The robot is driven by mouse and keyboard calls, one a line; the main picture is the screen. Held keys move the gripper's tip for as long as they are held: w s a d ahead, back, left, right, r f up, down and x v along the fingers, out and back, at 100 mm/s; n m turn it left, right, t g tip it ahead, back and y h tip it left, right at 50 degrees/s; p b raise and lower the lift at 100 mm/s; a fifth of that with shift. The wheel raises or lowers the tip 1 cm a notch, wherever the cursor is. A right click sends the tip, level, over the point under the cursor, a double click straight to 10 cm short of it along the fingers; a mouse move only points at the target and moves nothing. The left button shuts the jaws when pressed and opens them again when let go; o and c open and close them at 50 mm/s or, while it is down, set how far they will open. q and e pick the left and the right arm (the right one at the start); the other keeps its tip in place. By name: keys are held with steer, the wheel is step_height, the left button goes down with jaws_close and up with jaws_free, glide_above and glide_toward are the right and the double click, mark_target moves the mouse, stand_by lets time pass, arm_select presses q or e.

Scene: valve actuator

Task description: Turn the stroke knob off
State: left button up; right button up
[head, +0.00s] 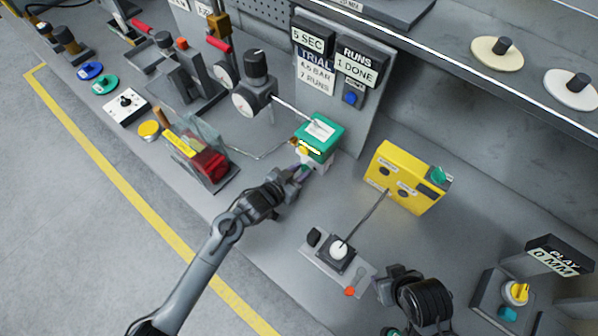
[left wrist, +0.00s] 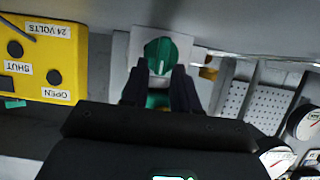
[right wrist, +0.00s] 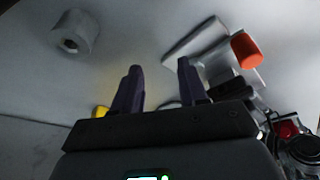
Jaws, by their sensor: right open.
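No label reading stroke is legible, so I cannot tell which knob is the stroke knob. My left gripper (head: 305,172) is at the front of the green-topped actuator (head: 322,132). In the left wrist view a green knob-like part (left wrist: 160,55) on a pale block lies between its two fingers. They flank it closely; I cannot tell whether they grip it. A yellow-topped knob (head: 517,291) stands on a grey box at the right, near a sign reading PLAY 0 MM (head: 556,262). My right gripper (right wrist: 159,68) is open and empty above the bench.
A yellow control box (head: 408,178) marked 24 VOLTS, OPEN and SHUT stands right of the actuator. Gauges and a red-fronted device (head: 208,165) stand to the left.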

arm_select(q)
jaws_close()
steer(key=shift+s+d+m+t+y, duration=0.25)
steer(key=shift+m+t+y, duration=0.25)
steer(key=shift+m, duration=0.4)
steer(key=shift+o, duration=1.3)
jaws_free()
steer(key=p+v, duration=0.1)
steer(key=v, duration=0.9)
steer(key=shift+s+a+r, duration=0.2)
steer(key=shift+s, duration=0.05)
